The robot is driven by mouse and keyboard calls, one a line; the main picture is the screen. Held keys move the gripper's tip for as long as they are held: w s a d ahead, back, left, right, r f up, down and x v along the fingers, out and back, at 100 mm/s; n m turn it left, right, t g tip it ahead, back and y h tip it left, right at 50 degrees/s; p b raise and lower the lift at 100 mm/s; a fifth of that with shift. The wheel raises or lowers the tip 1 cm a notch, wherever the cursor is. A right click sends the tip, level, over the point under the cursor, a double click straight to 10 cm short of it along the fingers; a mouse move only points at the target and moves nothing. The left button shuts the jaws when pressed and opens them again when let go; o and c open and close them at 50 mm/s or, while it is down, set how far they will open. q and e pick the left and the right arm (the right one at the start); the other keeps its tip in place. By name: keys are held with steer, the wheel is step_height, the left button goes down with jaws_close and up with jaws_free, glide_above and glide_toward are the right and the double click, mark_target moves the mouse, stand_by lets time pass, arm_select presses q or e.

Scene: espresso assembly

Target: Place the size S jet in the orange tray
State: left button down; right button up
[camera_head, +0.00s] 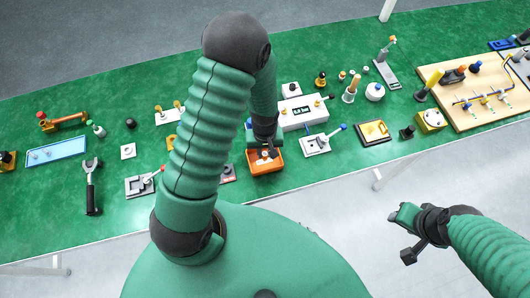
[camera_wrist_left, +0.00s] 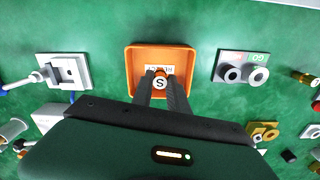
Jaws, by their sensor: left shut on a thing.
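My left gripper (camera_wrist_left: 160,90) is shut on the size S jet (camera_wrist_left: 160,83), a small round piece with a pale top marked S. The gripper holds it over the orange tray (camera_wrist_left: 134,68) in the left wrist view. The tray is square with a raised rim and a white label inside. In the head view my left arm reaches down to the orange tray (camera_head: 252,168), and the gripper (camera_head: 265,153) is at it. I cannot tell whether the jet touches the tray floor. My right gripper (camera_head: 402,232) is away from the table, at the lower right; its fingers are unclear.
A white machine (camera_head: 300,112) stands behind the tray in the head view. Green table surface separates them.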

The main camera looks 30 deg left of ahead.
mark_target(264, 154)
arm_select(q)
steer(key=f, duration=0.2)
steer(key=a+f, duration=0.1)
steer(key=shift+w+p, duration=0.25)
steer(key=shift+p, duration=0.05)
steer(key=shift+w+f, duration=0.1)
steer(key=shift+f, duration=0.25)
steer(key=shift+d, duration=0.3)
steer(key=c, duration=1.4)
jaws_free()
steer(key=shift+o, duration=0.5)
steer(key=shift+a+f, duration=0.1)
steer(key=shift+a, duration=0.1)
